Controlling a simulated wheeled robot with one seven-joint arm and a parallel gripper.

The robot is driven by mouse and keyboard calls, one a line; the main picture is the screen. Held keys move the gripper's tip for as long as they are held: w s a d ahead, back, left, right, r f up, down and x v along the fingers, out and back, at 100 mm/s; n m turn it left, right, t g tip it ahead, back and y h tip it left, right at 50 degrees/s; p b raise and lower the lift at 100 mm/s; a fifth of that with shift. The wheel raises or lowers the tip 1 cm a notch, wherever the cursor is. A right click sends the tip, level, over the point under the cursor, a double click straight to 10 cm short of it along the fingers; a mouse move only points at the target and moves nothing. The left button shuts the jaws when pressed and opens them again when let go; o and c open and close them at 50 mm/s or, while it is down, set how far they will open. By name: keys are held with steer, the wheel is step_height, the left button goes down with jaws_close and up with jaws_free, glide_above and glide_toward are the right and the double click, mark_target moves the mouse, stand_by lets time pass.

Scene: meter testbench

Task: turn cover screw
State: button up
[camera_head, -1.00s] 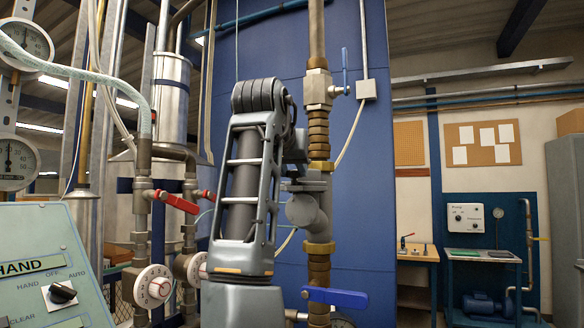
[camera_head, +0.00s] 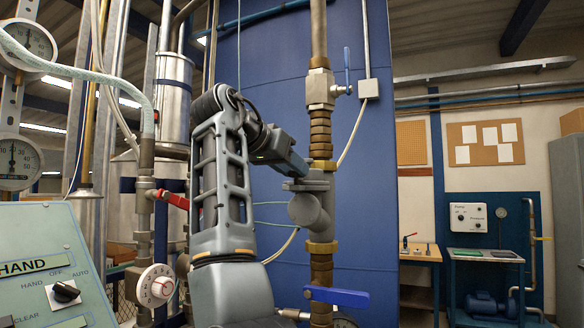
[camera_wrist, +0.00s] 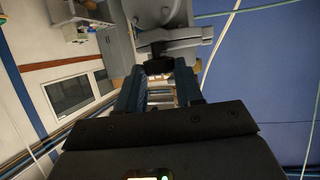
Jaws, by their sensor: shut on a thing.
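A grey metal fitting (camera_head: 306,207) with a flanged cover (camera_head: 306,186) sits on the vertical brass-coloured pipe, in the middle of the head view. It also fills the top of the wrist view (camera_wrist: 168,15). A dark screw head (camera_wrist: 158,65) shows at the cover flange (camera_wrist: 185,37) in the wrist view. My gripper (camera_wrist: 158,78) is shut on this dark screw head, one blue-grey finger on each side. In the head view, my gripper (camera_head: 298,168) reaches the flange from the left; its fingertips and the screw are too small to make out there.
A blue-handled valve (camera_head: 337,297) is below the fitting and another (camera_head: 347,72) above it. A red lever (camera_head: 172,199) and a white dial (camera_head: 155,286) stand left of my arm. A control panel (camera_head: 40,265) is at lower left. A blue wall panel (camera_head: 275,60) is behind.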

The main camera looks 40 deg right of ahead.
steer(key=o, duration=1)
steer(key=shift+a, duration=0.1)
steer(key=shift+b+v, duration=0.95)
steer(key=shift+v, duration=2.9)
